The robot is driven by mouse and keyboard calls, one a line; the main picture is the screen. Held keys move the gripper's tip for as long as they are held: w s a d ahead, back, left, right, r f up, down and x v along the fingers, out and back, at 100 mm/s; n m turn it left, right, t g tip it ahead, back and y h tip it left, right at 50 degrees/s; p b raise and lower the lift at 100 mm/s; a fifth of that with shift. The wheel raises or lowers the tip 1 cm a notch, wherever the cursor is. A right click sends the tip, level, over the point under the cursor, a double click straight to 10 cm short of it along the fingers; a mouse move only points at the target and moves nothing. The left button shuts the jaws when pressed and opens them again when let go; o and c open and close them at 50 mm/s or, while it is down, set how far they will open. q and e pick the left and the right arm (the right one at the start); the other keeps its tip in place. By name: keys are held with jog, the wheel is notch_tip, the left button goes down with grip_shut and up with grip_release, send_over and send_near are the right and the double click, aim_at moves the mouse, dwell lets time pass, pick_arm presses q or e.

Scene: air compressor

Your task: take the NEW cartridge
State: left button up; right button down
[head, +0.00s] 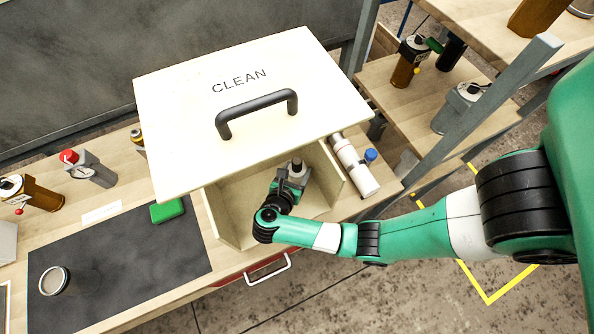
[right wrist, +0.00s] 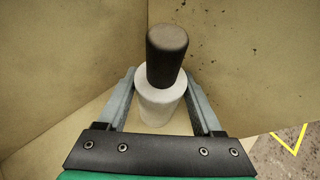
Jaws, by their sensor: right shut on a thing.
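The cartridge (right wrist: 160,104) is a white cylinder with a dark, rounded upper part, standing upright in a corner of the CLEAN box in the right wrist view. In the head view its top (head: 297,166) shows inside the box, mostly hidden by my gripper. My right gripper (head: 287,182) reaches into the box from the open front. Its two grey fingers, also in the right wrist view (right wrist: 163,92), are on either side of the white part and shut on it. No label reading NEW is visible. My left gripper is out of view.
The CLEAN box (head: 226,213) has wooden walls and a pale lid (head: 185,110) with a black handle above my gripper. A dark mat (head: 130,255) and green block (head: 167,211) lie left.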

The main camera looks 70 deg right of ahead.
aim_at(295, 169)
jog(key=shift+r, duration=0.5)
notch_tip(295, 169, up, 2)
jog(key=shift+r+p, duration=0.25)
jog(key=shift+p, duration=0.5)
jog(key=s+a+r+p, duration=0.5)
jog(key=a+r+p, duration=0.4)
jog(key=a+p, duration=0.4)
jog(key=p, duration=0.4)
jog(key=shift+r+p, duration=0.2)
jog(key=shift+p, duration=0.15)
